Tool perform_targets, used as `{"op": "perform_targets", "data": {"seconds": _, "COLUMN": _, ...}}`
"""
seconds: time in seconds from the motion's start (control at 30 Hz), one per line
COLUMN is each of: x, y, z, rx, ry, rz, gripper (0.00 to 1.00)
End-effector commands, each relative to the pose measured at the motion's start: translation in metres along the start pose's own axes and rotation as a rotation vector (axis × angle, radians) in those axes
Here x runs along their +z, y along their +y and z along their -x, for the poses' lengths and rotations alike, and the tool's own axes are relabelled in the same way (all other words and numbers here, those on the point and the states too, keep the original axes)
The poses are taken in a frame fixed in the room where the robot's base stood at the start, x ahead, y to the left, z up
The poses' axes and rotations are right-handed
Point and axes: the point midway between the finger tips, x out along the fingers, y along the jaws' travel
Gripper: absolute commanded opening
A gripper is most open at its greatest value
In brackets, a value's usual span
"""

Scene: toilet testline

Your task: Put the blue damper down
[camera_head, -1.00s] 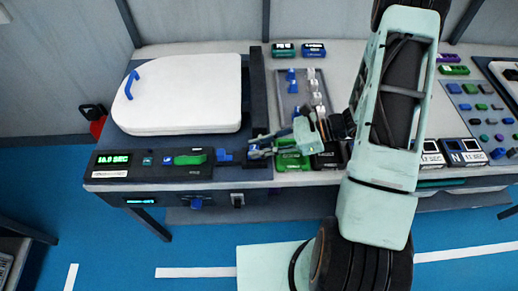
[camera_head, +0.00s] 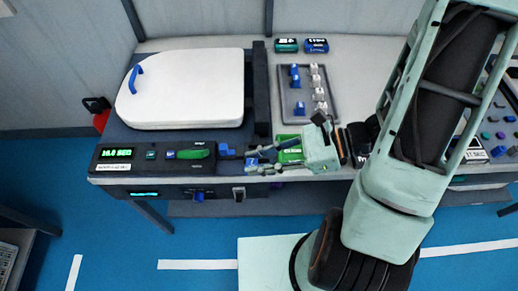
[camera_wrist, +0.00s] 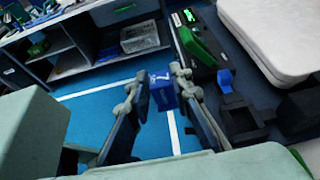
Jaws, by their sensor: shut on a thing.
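My gripper (camera_head: 258,161) points left at the front edge of the bench. In the wrist view my gripper (camera_wrist: 153,95) is shut on a small blue block with white marking, the blue damper (camera_wrist: 162,91). The damper is between the fingertips, with blue floor behind it in that view. In the head view the damper (camera_head: 252,162) is small and partly hidden by the fingers. It appears just right of the control panel (camera_head: 150,167); its height above the bench is unclear.
A grey tray (camera_head: 328,78) holds blue and white pieces. A green box (camera_head: 290,151) sits beside my gripper.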

Motion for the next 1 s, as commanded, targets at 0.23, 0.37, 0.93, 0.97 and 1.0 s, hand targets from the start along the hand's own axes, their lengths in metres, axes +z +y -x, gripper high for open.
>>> {"op": "perform_targets", "data": {"seconds": 0.23, "x": 0.010, "y": 0.009, "z": 0.003, "rx": 0.000, "ry": -0.003, "rz": -0.004, "gripper": 0.00}}
{"op": "perform_targets", "data": {"seconds": 0.37, "x": 0.011, "y": 0.013, "z": 0.003, "rx": 0.001, "ry": -0.001, "rz": -0.004, "gripper": 0.00}}
{"op": "perform_targets", "data": {"seconds": 0.93, "x": -0.004, "y": -0.114, "z": 0.053, "rx": -0.281, "ry": 0.003, "rz": -0.106, "gripper": 0.00}}
{"op": "perform_targets", "data": {"seconds": 0.97, "x": -0.003, "y": -0.128, "z": 0.060, "rx": -0.313, "ry": 0.003, "rz": -0.119, "gripper": 0.00}}
{"op": "perform_targets", "data": {"seconds": 1.0, "x": -0.001, "y": -0.146, "z": 0.070, "rx": -0.353, "ry": 0.002, "rz": -0.137, "gripper": 0.00}}
